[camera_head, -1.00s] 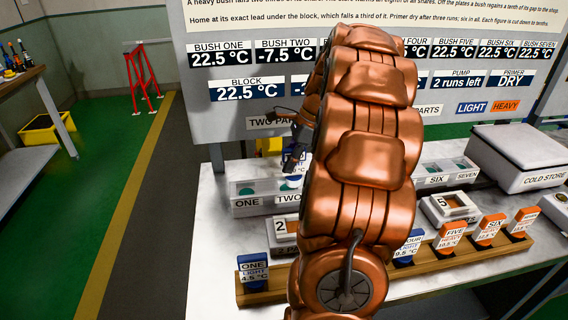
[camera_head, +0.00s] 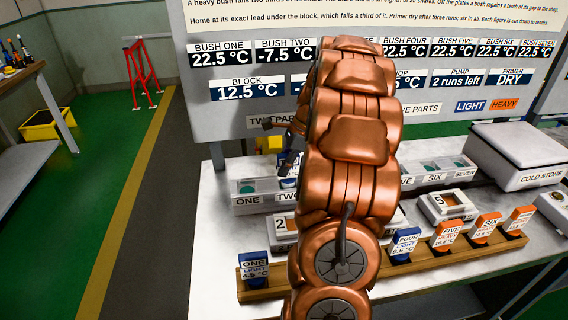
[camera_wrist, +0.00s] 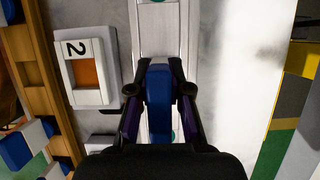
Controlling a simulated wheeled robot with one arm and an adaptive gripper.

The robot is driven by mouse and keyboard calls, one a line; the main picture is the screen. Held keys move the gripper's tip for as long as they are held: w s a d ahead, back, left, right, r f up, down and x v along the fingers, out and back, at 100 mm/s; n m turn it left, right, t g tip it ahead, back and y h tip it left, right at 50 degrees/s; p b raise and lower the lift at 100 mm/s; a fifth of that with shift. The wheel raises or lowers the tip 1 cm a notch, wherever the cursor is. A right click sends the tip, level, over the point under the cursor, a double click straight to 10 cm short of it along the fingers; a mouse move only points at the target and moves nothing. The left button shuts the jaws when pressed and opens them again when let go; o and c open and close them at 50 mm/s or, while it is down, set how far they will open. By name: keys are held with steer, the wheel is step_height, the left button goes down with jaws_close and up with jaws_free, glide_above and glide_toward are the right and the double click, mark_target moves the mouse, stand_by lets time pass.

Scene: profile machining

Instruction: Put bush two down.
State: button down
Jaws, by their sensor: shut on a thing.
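Bush two is the blue piece (camera_wrist: 158,105) between the fingers of my gripper (camera_wrist: 160,92) in the wrist view. The fingers are shut on its sides. In the head view my gripper (camera_head: 288,160) is over the white tray (camera_head: 240,207) near its TWO place, largely hidden behind my arm. In the wrist view the bush is over the tray (camera_wrist: 158,35), with teal spots in front of and behind it. I cannot tell whether the bush touches the tray. The board (camera_head: 300,65) reads BUSH TWO -7.5 °C.
A wooden rack (camera_head: 430,260) along the front edge holds blue and orange bushes, including ONE (camera_head: 253,268) and FOUR (camera_head: 404,243). Plate 2 (camera_wrist: 88,72) lies beside the tray. Plate 5 (camera_head: 447,206) and the cold store (camera_head: 515,155) are to the right.

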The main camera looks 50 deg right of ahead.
steer(key=shift+f, duration=0.15)
steer(key=c, duration=1.1)
jaws_free()
steer(key=b+v, duration=0.2)
steer(key=v, duration=1)
steer(key=shift+r, duration=0.2)
